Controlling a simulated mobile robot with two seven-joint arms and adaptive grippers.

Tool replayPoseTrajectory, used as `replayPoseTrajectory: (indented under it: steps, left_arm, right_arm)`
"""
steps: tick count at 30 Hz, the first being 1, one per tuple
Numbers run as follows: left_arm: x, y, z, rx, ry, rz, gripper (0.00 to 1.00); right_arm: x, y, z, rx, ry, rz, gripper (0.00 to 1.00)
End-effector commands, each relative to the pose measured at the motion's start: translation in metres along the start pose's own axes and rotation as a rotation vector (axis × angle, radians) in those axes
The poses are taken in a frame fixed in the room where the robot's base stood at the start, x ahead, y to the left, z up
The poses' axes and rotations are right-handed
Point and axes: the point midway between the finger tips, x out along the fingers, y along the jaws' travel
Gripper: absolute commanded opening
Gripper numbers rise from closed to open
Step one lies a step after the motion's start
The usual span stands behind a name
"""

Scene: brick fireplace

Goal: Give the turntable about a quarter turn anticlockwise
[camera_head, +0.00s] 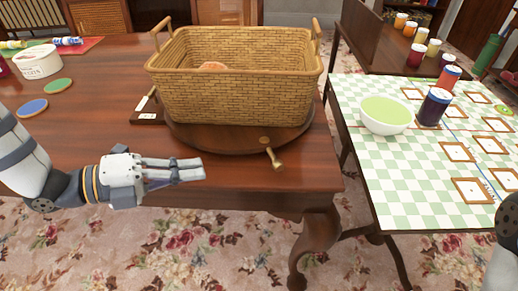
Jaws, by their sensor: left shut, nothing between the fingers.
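The turntable (205,140) is a round dark wooden disc on the brown table. A large wicker basket (235,98) with two upright handles stands on it and covers most of it. A small brass knob or handle (274,160) sticks out at the disc's front right edge. My left gripper (203,169) is shut and empty in front of the turntable, to the left of the brass handle and apart from it in the picture. At the right edge only a part of my right arm shows; its gripper is out of view.
The wooden table (90,95) has coasters (32,108) and a white tub (38,62) at the left. A small dark block (147,112) lies beside the turntable.

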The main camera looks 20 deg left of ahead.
Motion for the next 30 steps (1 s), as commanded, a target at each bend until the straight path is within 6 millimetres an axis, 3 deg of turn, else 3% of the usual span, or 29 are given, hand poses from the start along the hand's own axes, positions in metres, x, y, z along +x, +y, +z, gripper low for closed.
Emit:
replayPoseTrajectory:
  steps: [12,18,24,30]
  left_arm:
    - [0.089,0.006,0.000,-0.005,0.004,0.005,0.00]
    - [0.122,0.004,0.000,-0.004,0.002,0.002,0.00]
    - [0.134,0.002,0.001,-0.003,0.000,0.001,0.00]
    - [0.135,0.001,0.001,-0.002,0.000,0.000,0.00]
  right_arm:
    - [0.028,0.001,0.011,-0.001,-0.064,0.003,0.40]
    - [0.034,0.001,0.013,-0.002,-0.077,0.004,0.40]
    - [0.036,0.001,0.013,-0.002,-0.079,0.004,0.40]
    - [0.035,0.001,0.013,-0.002,-0.079,0.004,0.40]
